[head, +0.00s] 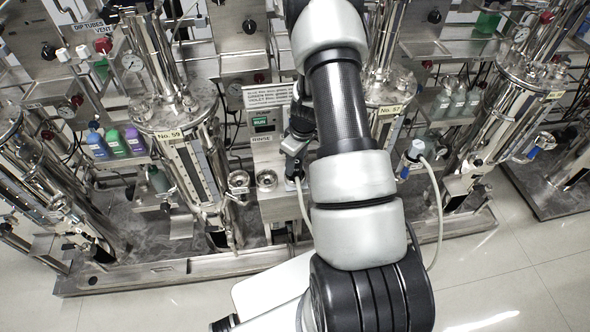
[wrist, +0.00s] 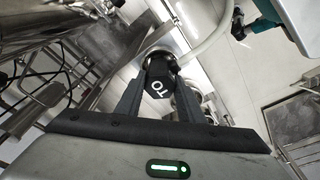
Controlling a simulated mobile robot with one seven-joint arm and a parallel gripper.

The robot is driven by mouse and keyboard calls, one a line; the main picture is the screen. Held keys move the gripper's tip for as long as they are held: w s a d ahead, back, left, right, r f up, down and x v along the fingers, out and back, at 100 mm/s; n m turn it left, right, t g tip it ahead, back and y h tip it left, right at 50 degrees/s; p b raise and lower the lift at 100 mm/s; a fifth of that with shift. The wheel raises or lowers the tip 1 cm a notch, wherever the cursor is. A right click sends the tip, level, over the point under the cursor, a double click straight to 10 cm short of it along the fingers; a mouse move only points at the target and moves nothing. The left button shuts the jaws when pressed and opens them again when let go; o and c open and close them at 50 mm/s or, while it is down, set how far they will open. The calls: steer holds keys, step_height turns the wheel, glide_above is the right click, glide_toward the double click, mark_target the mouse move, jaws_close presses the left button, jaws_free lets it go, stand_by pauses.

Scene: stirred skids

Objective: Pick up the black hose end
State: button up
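The black hose end (wrist: 159,78), marked with white letters that read "TO", sits between the two fingers of my gripper (wrist: 159,90) in the wrist view. The fingers lie against both its sides with no clear gap, so my gripper looks shut on it. A pale hose (wrist: 207,42) runs from it to the upper right. In the head view my gripper (head: 294,148) is beside the panel marked RINSE, and the hose (head: 302,205) hangs below it.
Steel vessel No. 59 (head: 178,135) stands left and vessel No. 57 (head: 385,88) stands behind my arm. A second pale hose (head: 437,205) with a white-and-blue end (head: 414,153) hangs on the right. Colored bottles (head: 115,143) stand left. The front floor is clear.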

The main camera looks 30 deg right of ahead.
steer(key=c, duration=0.3)
steer(key=shift+r, duration=0.1)
